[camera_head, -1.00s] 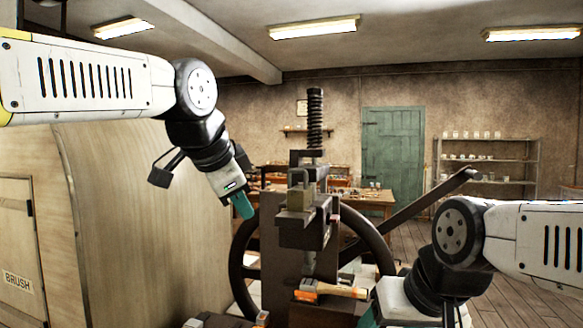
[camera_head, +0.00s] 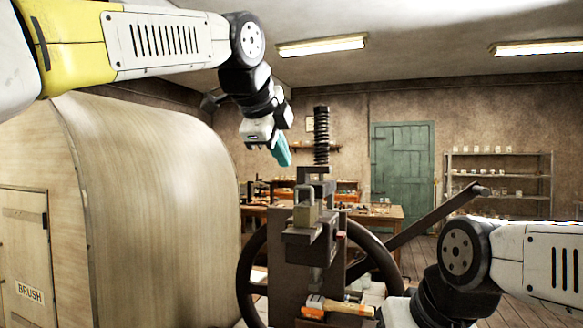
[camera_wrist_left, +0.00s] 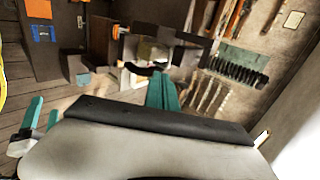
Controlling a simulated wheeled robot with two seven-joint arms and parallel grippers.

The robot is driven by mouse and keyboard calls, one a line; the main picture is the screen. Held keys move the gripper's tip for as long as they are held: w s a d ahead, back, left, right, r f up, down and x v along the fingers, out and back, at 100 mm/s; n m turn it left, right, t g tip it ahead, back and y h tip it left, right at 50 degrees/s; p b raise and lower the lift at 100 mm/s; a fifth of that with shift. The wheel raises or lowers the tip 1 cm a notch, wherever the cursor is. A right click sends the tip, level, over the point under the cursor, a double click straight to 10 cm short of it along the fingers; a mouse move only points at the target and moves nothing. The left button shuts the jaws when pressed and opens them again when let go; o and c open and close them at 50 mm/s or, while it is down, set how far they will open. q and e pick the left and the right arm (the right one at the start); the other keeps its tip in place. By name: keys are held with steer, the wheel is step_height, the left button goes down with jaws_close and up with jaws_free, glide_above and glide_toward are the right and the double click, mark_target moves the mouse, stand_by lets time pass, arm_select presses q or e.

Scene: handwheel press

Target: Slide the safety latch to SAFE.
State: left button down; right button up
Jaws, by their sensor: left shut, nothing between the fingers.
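The dark press (camera_head: 290,262) stands in the middle of the head view, with an upright screw (camera_head: 321,135), a large wheel (camera_head: 243,285) and a long slanted lever (camera_head: 432,218). A dull brass block (camera_head: 304,214) sits on its upper front, and a small red part (camera_head: 341,236) shows at its right. I cannot tell which part is the safety latch or its setting. My left gripper (camera_head: 284,156) is shut and empty, above and left of the brass block, apart from it. Its teal fingers also show in the left wrist view (camera_wrist_left: 162,92). My right gripper (camera_wrist_left: 43,113) appears open and empty there.
An orange-and-wood tool (camera_head: 338,306) lies low on the press front. A rounded wooden cabinet (camera_head: 150,200) marked BRUSH fills the left. A workbench (camera_head: 385,213), a green door (camera_head: 402,170) and shelves (camera_head: 497,180) stand behind. Air around the left gripper looks clear.

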arm_select(q)
glide_toward(304, 205)
steer(key=w, duration=0.3)
steer(key=shift+w+d+r, duration=0.1)
steer(key=shift+w+d, duration=0.4)
steer(key=shift+d, duration=0.05)
steer(key=w, duration=0.2)
steer(key=w+d, duration=0.1)
steer(key=w, duration=0.1)
steer(key=shift+d, duration=0.15)
